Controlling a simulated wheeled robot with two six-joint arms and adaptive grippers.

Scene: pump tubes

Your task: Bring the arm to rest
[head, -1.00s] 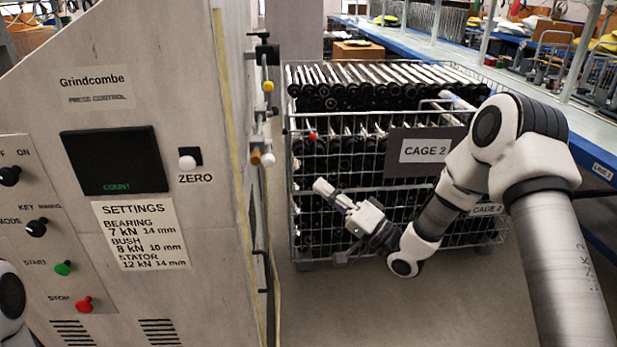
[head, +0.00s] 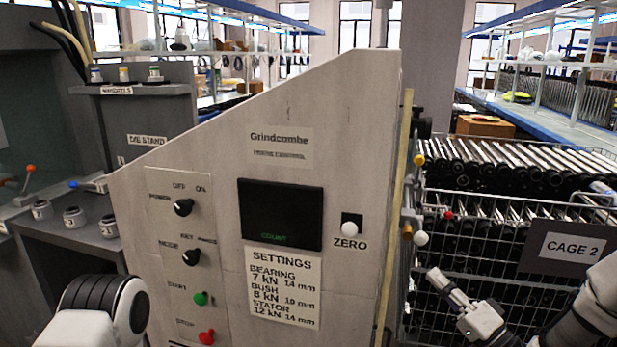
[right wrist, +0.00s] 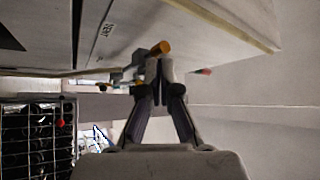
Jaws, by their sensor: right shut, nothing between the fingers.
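My right gripper (head: 436,279) shows at the lower right of the head view, in front of the wire cage and right of the press control cabinet. Its fingers are shut and hold nothing. In the right wrist view its fingertips (right wrist: 158,66) meet below an orange knob (right wrist: 160,48); I cannot tell whether they touch it. My right arm (head: 602,300) comes in from the right edge. Part of my left arm (head: 100,310) shows at the lower left of the head view, but its gripper is out of view.
The press control cabinet (head: 215,240) fills the middle, with coloured knobs and valves (head: 420,238) on its right side. CAGE 2 (head: 480,275), full of black-ended tubes, stands at the right. A die stand (head: 150,115) and several small grey cups (head: 75,217) are at the left.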

